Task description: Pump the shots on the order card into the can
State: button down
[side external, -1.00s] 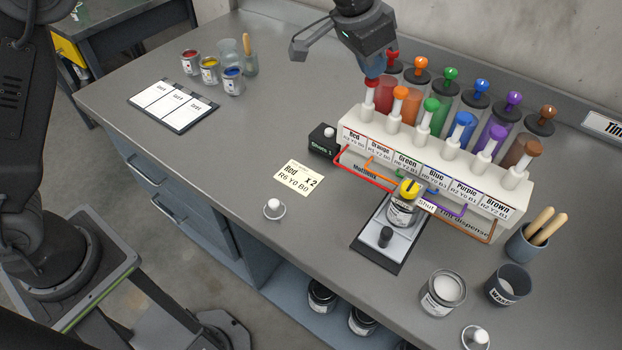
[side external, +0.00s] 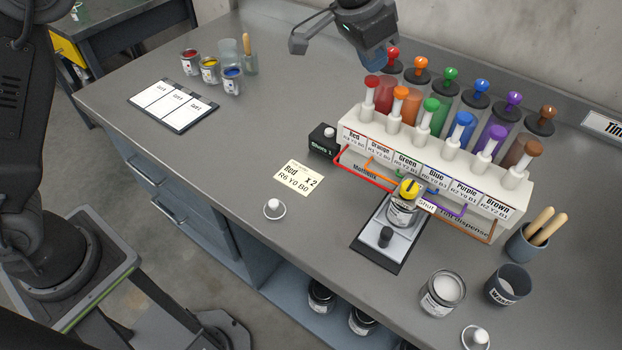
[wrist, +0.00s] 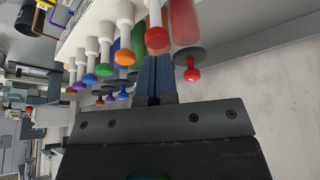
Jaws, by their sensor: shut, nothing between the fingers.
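The order card (side external: 299,177) lies on the bench and reads Red x 2, R6 Y0 B0. The white dispenser (side external: 425,175) carries a row of pumps: red, orange, green, blue, purple and brown. The red pump's knob (side external: 371,81) stands at the left end; it also shows in the wrist view (wrist: 157,38). My gripper (side external: 376,62) is shut and empty, just above the red knob and apart from it in the side view. A can (side external: 402,213) stands on a plate before the dispenser, below a yellow valve knob (side external: 409,186) tagged Shut. The black counter (side external: 322,143) reads Shots 1.
Colour cylinders with ball knobs (side external: 447,73) stand behind the pumps. An open can with pale contents (side external: 443,292), a Waste cup (side external: 508,285) and a cup of wooden sticks (side external: 527,243) are at right.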

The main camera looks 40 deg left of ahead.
aim_at(372, 78)
jog(key=shift+f, duration=1.7)
jog(key=shift+r, duration=1.9)
jog(key=shift+r, duration=0.15)
jog(key=shift+r, duration=2.35)
